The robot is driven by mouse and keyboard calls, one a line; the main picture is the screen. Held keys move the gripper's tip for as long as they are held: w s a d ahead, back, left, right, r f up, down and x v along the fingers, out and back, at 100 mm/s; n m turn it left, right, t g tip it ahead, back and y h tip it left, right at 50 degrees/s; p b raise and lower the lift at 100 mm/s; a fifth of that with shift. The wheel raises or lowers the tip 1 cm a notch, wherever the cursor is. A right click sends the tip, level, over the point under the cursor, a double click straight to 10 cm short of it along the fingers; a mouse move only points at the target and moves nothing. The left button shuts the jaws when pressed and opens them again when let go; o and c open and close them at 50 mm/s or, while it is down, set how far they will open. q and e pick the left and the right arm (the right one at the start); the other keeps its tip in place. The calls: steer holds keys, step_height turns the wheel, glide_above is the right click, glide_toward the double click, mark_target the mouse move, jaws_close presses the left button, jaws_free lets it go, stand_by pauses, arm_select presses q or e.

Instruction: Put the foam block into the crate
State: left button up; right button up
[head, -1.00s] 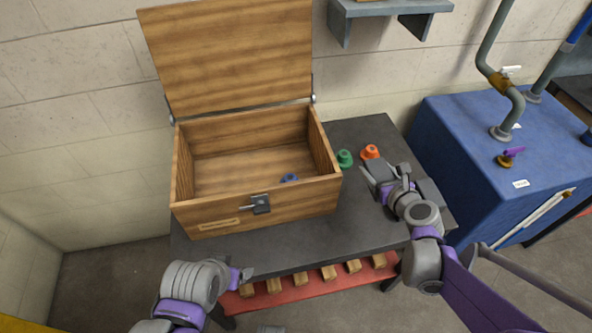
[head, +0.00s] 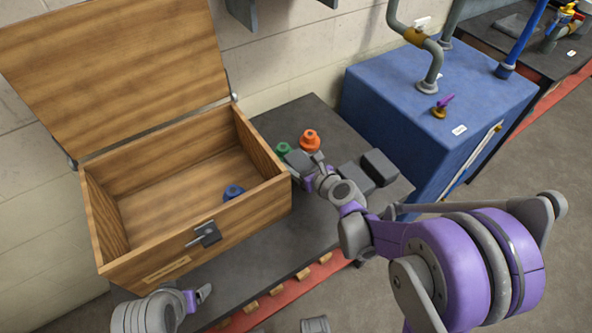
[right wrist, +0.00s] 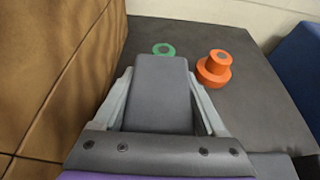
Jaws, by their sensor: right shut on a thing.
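The foam block (right wrist: 158,88) is a dark grey slab. In the right wrist view it sits between the two fingers of my right gripper (right wrist: 160,100), which is shut on it. In the head view my right gripper (head: 305,168) is just right of the crate's right wall and partly hides the block. The crate (head: 262,150) is a wooden box with its lid raised. Its wooden side (right wrist: 60,60) also fills the left of the right wrist view. My left gripper (head: 200,296) is low in front of the crate; its jaw opening is unclear.
A blue flanged piece (head: 233,191) lies inside the crate. A green one (head: 283,149) and an orange one (head: 310,140) stand on the dark table behind my right gripper. A grey block-like object (head: 366,171) is at the table's right. A blue cabinet (head: 415,105) stands beyond.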

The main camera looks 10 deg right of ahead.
mark_target(298, 170)
steer(key=shift+f+b, duration=0.35)
steer(key=shift+f, duration=1.3)
steer(key=shift+f, duration=0.2)
steer(key=o, duration=1.2)
steer(key=shift+o, duration=0.2)
